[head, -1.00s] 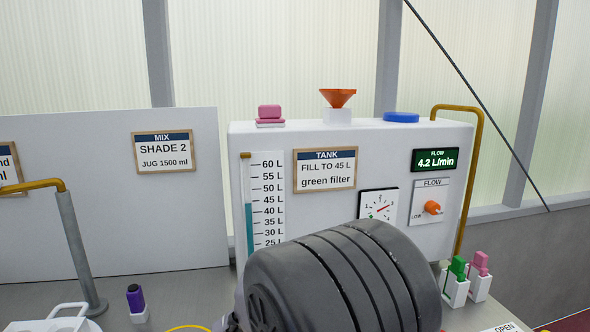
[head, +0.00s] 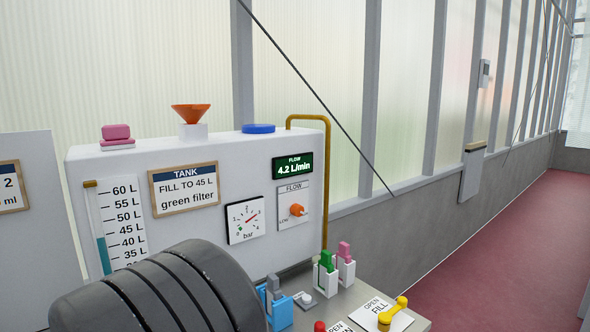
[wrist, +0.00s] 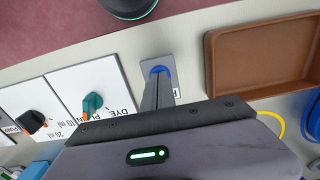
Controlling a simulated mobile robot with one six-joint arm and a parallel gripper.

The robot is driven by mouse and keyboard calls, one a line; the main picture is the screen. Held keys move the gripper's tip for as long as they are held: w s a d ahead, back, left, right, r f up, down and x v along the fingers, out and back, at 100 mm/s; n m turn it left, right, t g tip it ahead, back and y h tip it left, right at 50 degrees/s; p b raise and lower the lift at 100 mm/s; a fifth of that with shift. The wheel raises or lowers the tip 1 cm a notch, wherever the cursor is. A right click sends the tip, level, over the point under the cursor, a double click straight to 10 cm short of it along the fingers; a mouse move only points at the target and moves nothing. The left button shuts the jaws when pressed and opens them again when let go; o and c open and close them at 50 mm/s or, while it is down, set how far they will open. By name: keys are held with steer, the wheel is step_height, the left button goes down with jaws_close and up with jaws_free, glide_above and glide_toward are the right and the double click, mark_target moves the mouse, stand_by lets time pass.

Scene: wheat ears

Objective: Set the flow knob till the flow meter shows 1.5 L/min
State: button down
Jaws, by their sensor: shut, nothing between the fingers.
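The orange flow knob (head: 297,210) sits on a pale FLOW plate on the front of the white tank, its scale partly readable with LOW at the left. The flow meter (head: 293,166) above it is a dark display showing 4.2 L/min in pale digits. In the wrist view my gripper (wrist: 158,80) is shut and empty, its narrow fingers in front of a blue round part on a grey plate. The flow knob does not show in the wrist view, and my gripper's fingers do not show in the head view, so it is apart from the knob.
My dark arm covers the lower left of the head view. A brown tray (wrist: 212,65) and teal dye knob (wrist: 92,103) show in the wrist view. Red floor is clear at right.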

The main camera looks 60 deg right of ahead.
step_height(320, 180, up, 7)
steer(key=p, duration=0.5)
steer(key=shift+p, duration=0.4)
